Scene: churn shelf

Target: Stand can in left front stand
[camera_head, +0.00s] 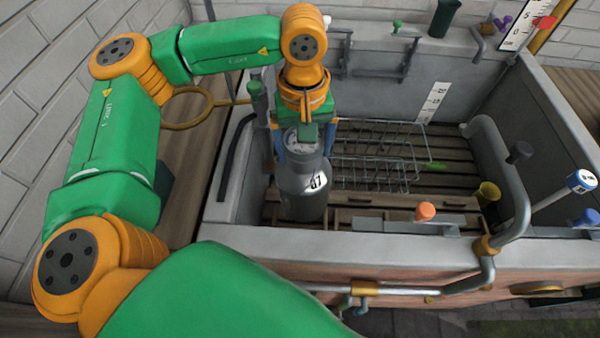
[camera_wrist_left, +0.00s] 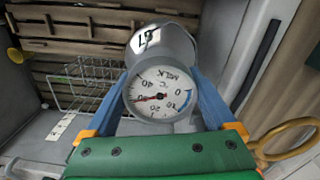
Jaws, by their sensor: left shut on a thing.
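A grey metal can (camera_head: 304,195) with a white number label hangs upright, or nearly so, at the left front of the sunken trough. My left gripper (camera_head: 300,152) is above it, its blue fingers closed on the can's upper part from both sides. In the left wrist view the can (camera_wrist_left: 178,45) sits between the blue fingers (camera_wrist_left: 163,88), with a round MILK dial facing the camera. A wire stand (camera_head: 375,174) shows just right of the can. I cannot tell whether the can's base touches anything; a left front stand is not clearly visible, perhaps hidden behind it.
The trough has a slatted wooden floor (camera_head: 450,180) and a grey front wall (camera_head: 400,248). A bent grey pipe (camera_head: 520,205) rises at the right front. An orange knob (camera_head: 425,211) and a yellow cup (camera_head: 488,192) are near the front. A brass ring (camera_head: 187,125) is left of the trough.

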